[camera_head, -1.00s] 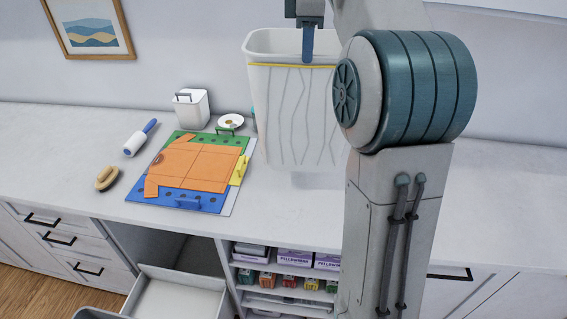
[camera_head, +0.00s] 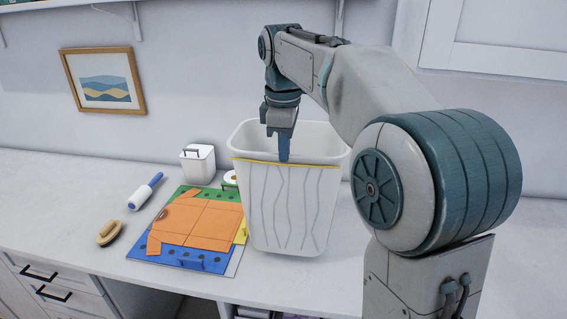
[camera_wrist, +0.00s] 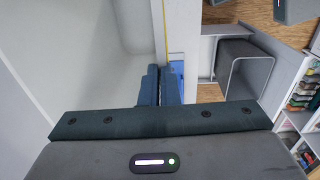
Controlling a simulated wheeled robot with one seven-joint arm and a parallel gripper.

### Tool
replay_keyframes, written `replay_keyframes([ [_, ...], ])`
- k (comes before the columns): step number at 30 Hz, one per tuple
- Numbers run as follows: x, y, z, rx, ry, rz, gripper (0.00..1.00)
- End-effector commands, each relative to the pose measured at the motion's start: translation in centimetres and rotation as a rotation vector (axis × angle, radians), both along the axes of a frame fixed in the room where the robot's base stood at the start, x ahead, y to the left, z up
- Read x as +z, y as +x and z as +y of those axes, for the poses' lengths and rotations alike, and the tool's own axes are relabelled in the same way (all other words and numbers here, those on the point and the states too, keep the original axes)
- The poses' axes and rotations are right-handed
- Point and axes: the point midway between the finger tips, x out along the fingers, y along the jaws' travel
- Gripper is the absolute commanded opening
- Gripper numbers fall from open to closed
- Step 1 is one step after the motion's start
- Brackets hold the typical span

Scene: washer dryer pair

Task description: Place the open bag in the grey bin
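The open bag (camera_head: 290,210) is white with wavy grey lines and a yellow band near its wide open top. It stands upright in the head view, over the counter's middle; I cannot tell how far its bottom is above the counter. My gripper (camera_head: 284,155) points down and is shut on the near rim. The wrist view shows the fingers (camera_wrist: 158,88) closed together at the bag's pale wall (camera_wrist: 140,25). A grey bin (camera_wrist: 245,75) shows low down in the wrist view, beyond the bag's outer side. It is out of the head view.
A colourful board with orange pieces (camera_head: 200,225) lies left of the bag, partly covered by it. A lint roller (camera_head: 145,192), a brush (camera_head: 109,233) and a lidded white box (camera_head: 197,163) stand or lie on the counter. Stocked shelves (camera_wrist: 302,95) are right of the bin.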

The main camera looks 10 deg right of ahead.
Motion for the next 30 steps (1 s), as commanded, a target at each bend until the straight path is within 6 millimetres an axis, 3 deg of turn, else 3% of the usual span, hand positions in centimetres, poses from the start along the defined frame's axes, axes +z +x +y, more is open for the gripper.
replay_keyframes([
  [9,-3.6,-0.1,0.1,0.002,0.0,0.001,0.0],
  [22,-4.4,0.0,0.1,0.002,0.001,0.0,0.0],
  [24,-4.2,0.0,0.1,0.002,0.001,0.0,0.21],
  [30,-4.2,0.0,0.1,0.002,0.001,0.0,0.24],
])
